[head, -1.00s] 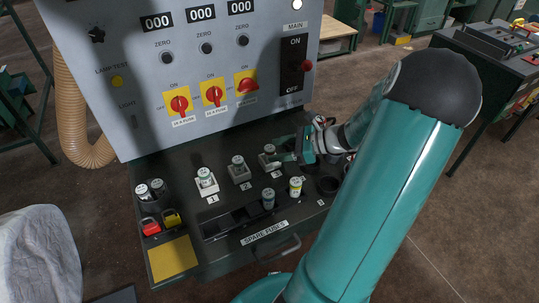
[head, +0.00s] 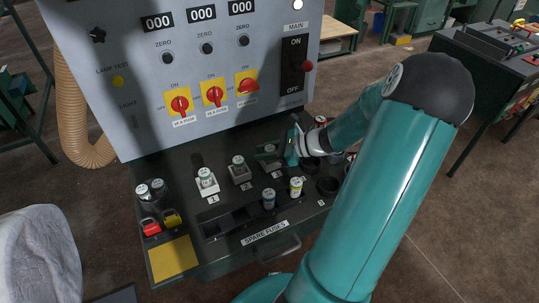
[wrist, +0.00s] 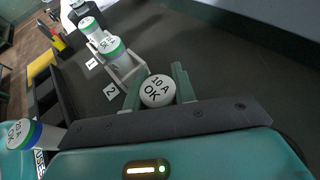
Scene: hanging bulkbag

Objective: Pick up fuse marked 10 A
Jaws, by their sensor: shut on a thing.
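My gripper (wrist: 157,92) is shut on a white-capped fuse (wrist: 158,90), its cap reading "10 A OK", with one finger on each side. In the head view my gripper (head: 271,158) is at the third fuse holder, right of the holder marked 2; how far the fuse is seated is hidden. A second fuse with a green band (wrist: 115,48) stands in holder 2, and another green-banded fuse (wrist: 88,24) stands in holder 1. In the head view these are the fuse in holder 2 (head: 238,161) and the fuse in holder 1 (head: 205,175).
A spare fuses tray (head: 222,222) in front holds a blue-banded fuse (head: 268,197) and a yellow-banded fuse (head: 296,185). The upright grey panel (head: 130,60) with switches stands close behind the holders.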

